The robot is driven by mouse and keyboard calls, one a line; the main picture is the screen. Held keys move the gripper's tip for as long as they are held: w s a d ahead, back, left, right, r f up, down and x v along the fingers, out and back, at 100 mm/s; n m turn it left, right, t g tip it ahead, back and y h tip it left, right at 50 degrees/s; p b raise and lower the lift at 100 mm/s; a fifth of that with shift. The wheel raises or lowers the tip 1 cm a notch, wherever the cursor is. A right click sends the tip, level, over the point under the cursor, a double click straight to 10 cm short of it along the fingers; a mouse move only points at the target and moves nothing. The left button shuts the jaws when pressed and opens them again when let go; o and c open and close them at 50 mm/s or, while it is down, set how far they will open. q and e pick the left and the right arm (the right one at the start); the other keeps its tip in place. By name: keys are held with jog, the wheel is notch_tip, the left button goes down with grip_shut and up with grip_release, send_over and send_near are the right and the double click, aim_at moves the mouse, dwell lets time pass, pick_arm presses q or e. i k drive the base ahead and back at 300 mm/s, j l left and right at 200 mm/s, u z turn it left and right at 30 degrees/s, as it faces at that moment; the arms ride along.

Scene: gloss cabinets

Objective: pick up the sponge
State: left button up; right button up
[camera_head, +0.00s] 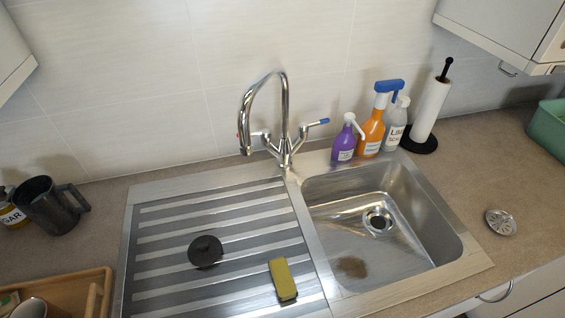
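The sponge (283,279) is a yellow block with a darker side. It lies on the striped metal drainboard (170,237), near its front right part, just left of the sink basin. Nothing covers it. Neither of my grippers shows in the head view.
A round black plug (205,251) lies left of the sponge. The basin (400,258) is empty apart from a brown stain. A faucet (284,125) stands behind. Spray bottles (373,125) and a paper towel roll (431,108) stand back right. A wooden tray (70,285) sits front left.

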aim_at(284, 284)
jog(key=l+u, duration=0.15)
jog(key=u, duration=0.25)
jog(key=k+l+u, duration=0.1)
jog(key=u, duration=0.25)
jog(key=k+l+u, duration=0.1)
jog(key=u, duration=0.3)
jog(key=k+l+u, duration=0.1)
jog(key=u, duration=0.3)
